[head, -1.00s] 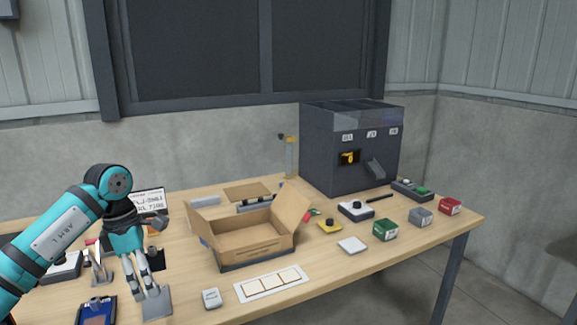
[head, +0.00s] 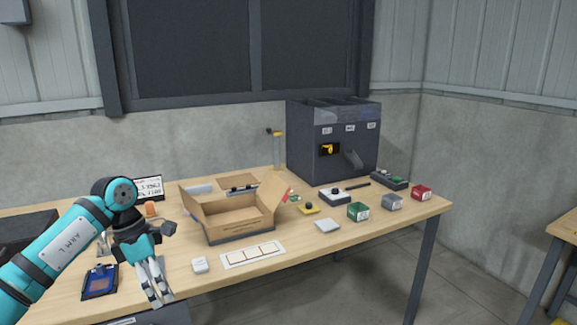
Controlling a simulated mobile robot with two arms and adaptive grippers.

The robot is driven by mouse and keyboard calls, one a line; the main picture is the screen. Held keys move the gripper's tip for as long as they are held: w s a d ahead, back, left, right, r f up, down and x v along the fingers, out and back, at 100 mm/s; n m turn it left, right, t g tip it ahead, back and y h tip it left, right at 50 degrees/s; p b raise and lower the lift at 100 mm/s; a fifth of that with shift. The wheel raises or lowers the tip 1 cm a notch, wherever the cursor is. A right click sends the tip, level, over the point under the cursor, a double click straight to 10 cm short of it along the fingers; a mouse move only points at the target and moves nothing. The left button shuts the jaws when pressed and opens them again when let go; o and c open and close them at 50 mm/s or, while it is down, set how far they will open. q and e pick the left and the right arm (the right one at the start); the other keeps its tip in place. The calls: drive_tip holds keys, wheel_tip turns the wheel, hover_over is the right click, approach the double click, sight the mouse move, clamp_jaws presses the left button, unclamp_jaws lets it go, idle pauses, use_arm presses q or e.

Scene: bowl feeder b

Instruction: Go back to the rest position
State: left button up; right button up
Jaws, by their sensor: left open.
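My left gripper (head: 160,299) hangs from the teal left arm at the lower left of the head view, pointing down. It is open, with nothing seen between its fingers. It appears over the table's front edge, left of the small white box (head: 200,265). My right gripper is not in view.
The wooden table (head: 330,250) carries an open cardboard box (head: 238,228), a dark feeder machine (head: 325,165), a white strip with squares (head: 252,255), a green box (head: 358,212), a grey box (head: 392,202) and a red box (head: 421,193). A blue tray (head: 100,281) lies at left. Another table (head: 566,225) stands at right.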

use_arm(q)
drive_tip(key=w+d+f+n+t+h+p, duration=0.1)
drive_tip(key=w+d+f+n+t+h, duration=0.1)
drive_tip(key=d+f+n+h, duration=0.9)
wheel_tip(320, 180, down, 22)
drive_tip(key=s+n+t+y+p, duration=0.15)
drive_tip(key=n+t+y, duration=0.35)
drive_tip(key=n+t, duration=0.9)
drive_tip(key=s+a+f+n+g+y, duration=0.4)
drive_tip(key=s+f+n, duration=0.4)
drive_tip(key=s+f, duration=0.3)
drive_tip(key=s+a+f+n+g+y, duration=0.35)
drive_tip(key=s+f+n, duration=0.35)
drive_tip(key=s+f, duration=0.4)
drive_tip(key=s+f+n+g, duration=0.3)
drive_tip(key=s, duration=1.1)
drive_tip(key=s+f+n+g+y+p, duration=0.1)
drive_tip(key=s+f+n+g, duration=0.2)
drive_tip(key=s, duration=1.1)
drive_tip(key=shift+s+f+g, duration=0.3)
drive_tip(key=shift+f+g, duration=0.15)
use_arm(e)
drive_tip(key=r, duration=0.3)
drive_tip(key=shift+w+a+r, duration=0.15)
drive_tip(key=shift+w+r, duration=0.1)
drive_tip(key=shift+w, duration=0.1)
